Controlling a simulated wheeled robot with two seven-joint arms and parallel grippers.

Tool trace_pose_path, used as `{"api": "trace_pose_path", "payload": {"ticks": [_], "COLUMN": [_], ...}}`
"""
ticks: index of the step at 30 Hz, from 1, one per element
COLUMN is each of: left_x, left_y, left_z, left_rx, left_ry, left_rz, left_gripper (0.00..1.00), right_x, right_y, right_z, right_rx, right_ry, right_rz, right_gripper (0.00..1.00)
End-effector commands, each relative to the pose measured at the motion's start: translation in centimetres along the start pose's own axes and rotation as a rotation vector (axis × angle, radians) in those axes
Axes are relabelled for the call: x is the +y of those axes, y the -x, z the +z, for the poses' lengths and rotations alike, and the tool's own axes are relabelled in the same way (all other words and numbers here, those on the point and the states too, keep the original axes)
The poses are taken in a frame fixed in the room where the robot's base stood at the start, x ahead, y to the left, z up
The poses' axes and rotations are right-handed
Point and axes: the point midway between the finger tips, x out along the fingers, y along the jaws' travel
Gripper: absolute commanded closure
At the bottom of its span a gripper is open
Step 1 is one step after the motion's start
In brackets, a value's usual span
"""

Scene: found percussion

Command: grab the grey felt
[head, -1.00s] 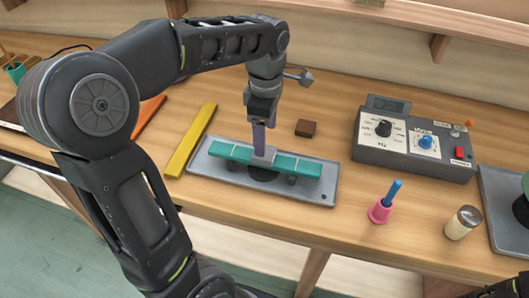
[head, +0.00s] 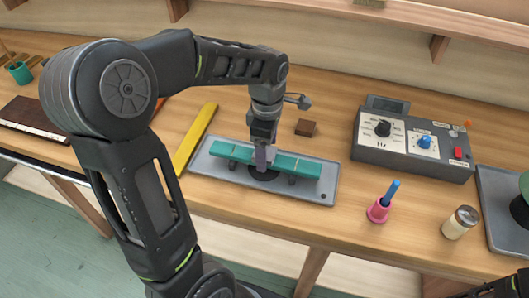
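A teal bar (head: 300,166) lies across supports on a grey tray (head: 318,190). My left gripper (head: 262,160) points straight down at the middle of the bar, with its fingertips at the bar's level. The grey felt, seen earlier as a small pale grey piece on the middle of the bar, is now hidden by or merged with the grey fingers. I cannot tell whether the fingers are closed on it. A black round pad (head: 263,174) shows under the bar.
A yellow bar (head: 195,140) lies left of the tray and a small brown block (head: 306,128) behind it. To the right are a grey control box (head: 412,143), a pink holder with a blue stick (head: 379,211) and a lidded jar (head: 460,222). A shelf runs along the back.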

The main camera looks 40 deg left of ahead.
Motion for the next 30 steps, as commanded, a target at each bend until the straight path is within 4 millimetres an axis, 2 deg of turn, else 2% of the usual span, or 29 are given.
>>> {"api": "trace_pose_path", "payload": {"ticks": [12,30], "left_x": [0.02,0.01], "left_y": [0.05,0.05], "left_z": [0.00,0.00], "left_rx": [0.000,0.000], "left_ry": [0.000,0.000], "left_rz": [0.000,0.000], "left_gripper": [0.25,0.73], "right_x": [-0.01,-0.01], "right_y": [-0.01,0.00], "right_z": [0.01,0.00], "right_rx": [0.000,0.000], "right_ry": [0.000,0.000], "right_rz": [0.000,0.000], "right_gripper": [1.00,1.00]}}
